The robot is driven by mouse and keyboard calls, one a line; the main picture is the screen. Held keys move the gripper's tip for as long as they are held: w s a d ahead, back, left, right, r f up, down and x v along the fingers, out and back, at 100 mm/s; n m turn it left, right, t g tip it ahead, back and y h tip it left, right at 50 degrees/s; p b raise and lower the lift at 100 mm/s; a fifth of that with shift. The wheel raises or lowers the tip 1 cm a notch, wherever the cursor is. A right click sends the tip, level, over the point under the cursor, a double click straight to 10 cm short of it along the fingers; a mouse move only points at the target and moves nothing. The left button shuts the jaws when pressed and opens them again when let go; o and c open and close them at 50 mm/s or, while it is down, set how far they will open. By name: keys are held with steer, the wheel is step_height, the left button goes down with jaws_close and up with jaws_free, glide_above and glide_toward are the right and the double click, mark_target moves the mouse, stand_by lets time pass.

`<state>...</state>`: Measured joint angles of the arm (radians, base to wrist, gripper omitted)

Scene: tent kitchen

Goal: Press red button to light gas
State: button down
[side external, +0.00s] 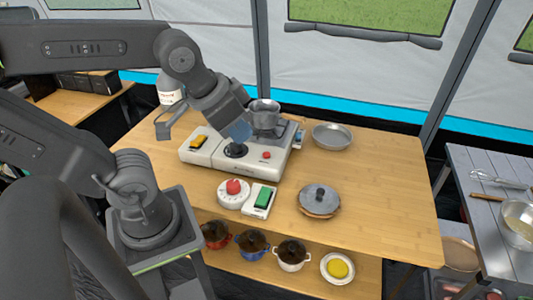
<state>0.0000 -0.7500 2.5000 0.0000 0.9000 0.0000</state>
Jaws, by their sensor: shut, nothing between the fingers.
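A white gas stove (205,156) stands on the wooden table. A small red button (266,155) is on its front right, beside a large black knob (235,150). A yellow switch (199,141) is on its left side. A separate white round box with a red button (233,187) sits in front of the stove, next to a white box with a green rocker (262,198). My gripper (238,136) is shut and empty, pointing down just above the black knob and left of the stove's red button. Its fingertips are small, and I cannot tell whether they touch the knob.
A metal pot (264,112) stands on the stove's burner. A metal pan (332,136) and a lidded pan (319,199) are to the right. The table's right side (390,190) is clear. Small pots sit on the lower shelf.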

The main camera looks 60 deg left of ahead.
steer(key=shift+a, duration=0.1)
stand_by(0.5)
steer(key=m+t+h, duration=0.2)
steer(key=m+t, duration=0.1)
steer(key=m, duration=0.8)
glide_above(266, 155)
step_height(266, 155, down, 12)
steer(key=shift+f, duration=0.1)
steer(key=shift+f+y, duration=0.1)
steer(key=shift+y, duration=0.2)
steer(key=shift+f, duration=4.3)
